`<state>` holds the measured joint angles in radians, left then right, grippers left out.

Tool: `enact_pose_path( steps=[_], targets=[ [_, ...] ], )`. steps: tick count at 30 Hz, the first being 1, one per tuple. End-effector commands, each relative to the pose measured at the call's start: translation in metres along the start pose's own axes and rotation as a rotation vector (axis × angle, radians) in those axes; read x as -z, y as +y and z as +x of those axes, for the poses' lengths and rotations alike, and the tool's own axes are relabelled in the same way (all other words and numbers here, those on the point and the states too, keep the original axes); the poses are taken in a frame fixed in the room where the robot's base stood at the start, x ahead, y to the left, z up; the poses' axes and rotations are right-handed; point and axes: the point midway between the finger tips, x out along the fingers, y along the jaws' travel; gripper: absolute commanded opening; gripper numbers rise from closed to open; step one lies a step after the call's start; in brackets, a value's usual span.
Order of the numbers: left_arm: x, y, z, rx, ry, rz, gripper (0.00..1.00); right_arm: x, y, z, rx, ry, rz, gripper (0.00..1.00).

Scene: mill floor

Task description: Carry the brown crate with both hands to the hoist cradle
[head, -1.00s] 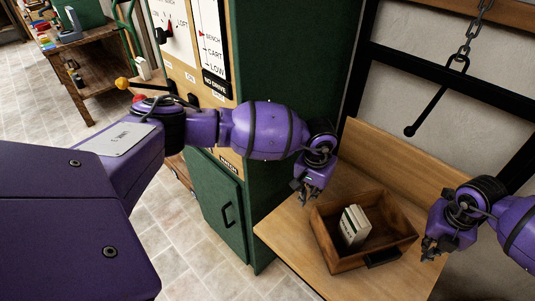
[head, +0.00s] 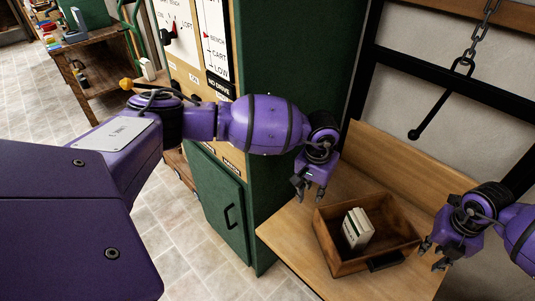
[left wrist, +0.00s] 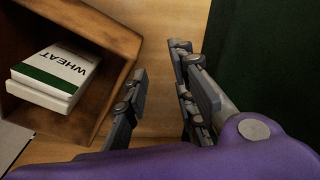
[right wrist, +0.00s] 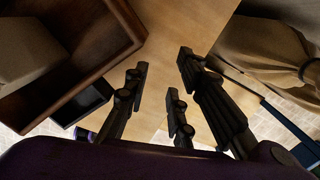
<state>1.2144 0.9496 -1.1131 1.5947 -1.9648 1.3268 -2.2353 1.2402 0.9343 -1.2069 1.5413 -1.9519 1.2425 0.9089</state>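The brown crate (head: 345,265) rests on a pale wooden platform (head: 300,262) with a raised back board, which looks like the hoist cradle. White-and-green packets (head: 357,229) stand in it; one reads WHEAT in the left wrist view (left wrist: 58,75). My left gripper (head: 307,193) is open and empty just off the crate's left far corner; the left wrist view shows bare wood between its fingers (left wrist: 160,62). My right gripper (head: 431,254) is open and empty just off the crate's right side. The crate's wall (right wrist: 100,50) is apart from its fingers in the right wrist view (right wrist: 160,65).
A chain with a black hook (head: 440,100) hangs above the platform's back. A green cabinet (head: 222,205) with a lever panel (head: 180,35) stands left of it. A wooden workbench (head: 95,60) is at far left. A tan sack (right wrist: 265,50) shows in the right wrist view.

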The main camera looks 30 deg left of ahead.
Motion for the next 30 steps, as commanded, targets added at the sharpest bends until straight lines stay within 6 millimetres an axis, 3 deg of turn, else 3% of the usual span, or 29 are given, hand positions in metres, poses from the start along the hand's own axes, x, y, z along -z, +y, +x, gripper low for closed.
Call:
enact_pose_path(
  steps=[6,12,20,30],
  targets=[
    [0.003,0.0,-0.052,0.0,0.008,0.001,0.24,0.0,0.0,0.0,0.0,0.0,0.0,0.23],
    [0.002,0.001,-0.084,-0.001,0.005,0.0,0.24,0.0,0.0,0.0,0.0,0.0,0.0,0.23],
    [0.001,0.001,-0.095,0.0,0.002,0.0,0.24,-0.001,0.0,-0.011,-0.001,-0.002,0.0,0.23],
    [0.0,0.001,-0.095,-0.001,0.001,0.0,0.24,-0.001,0.0,-0.08,-0.001,-0.004,-0.001,0.23]
  ],
)
